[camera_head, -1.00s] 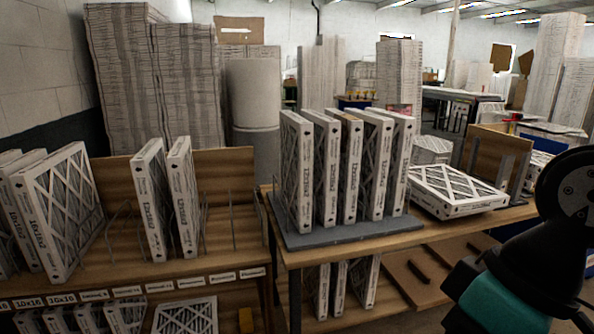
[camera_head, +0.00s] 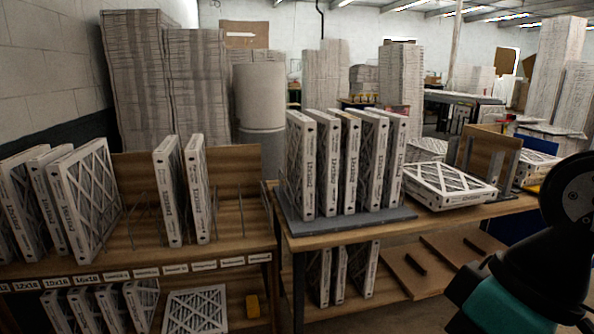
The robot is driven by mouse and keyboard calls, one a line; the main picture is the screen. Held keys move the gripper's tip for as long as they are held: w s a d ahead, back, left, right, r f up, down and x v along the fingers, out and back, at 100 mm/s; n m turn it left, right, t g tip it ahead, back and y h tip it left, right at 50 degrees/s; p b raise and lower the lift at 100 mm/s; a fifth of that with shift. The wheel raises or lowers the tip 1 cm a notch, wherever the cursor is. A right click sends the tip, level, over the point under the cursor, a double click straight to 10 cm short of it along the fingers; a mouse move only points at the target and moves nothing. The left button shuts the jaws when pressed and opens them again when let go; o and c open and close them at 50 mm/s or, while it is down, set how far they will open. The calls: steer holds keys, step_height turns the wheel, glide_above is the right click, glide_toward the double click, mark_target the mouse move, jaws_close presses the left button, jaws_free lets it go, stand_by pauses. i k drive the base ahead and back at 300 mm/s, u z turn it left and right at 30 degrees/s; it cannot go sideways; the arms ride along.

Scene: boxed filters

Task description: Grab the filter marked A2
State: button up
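Several white-framed filters (camera_head: 345,165) stand upright in a row on a grey base (camera_head: 350,224) on the middle table. Two more filters (camera_head: 182,190) stand in a wire rack on the left shelf, with several others (camera_head: 82,198) at its far left. One filter (camera_head: 448,185) lies flat to the right of the row. The print on their edges is too small to read, so I cannot tell which is marked A2. Part of my arm shows at the lower right, apart from all the filters. My gripper's fingers are out of view.
The left shelf (camera_head: 125,245) and the middle table (camera_head: 345,243) stand side by side with a narrow gap. More filters stand on their lower levels. A wooden rack (camera_head: 487,152) stands at the table's right. Tall stacks (camera_head: 165,85) and a white roll (camera_head: 260,105) stand behind.

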mark_target(299, 129)
steer(key=u, duration=1)
steer(key=i, duration=1.55)
steer(key=z, duration=0.45)
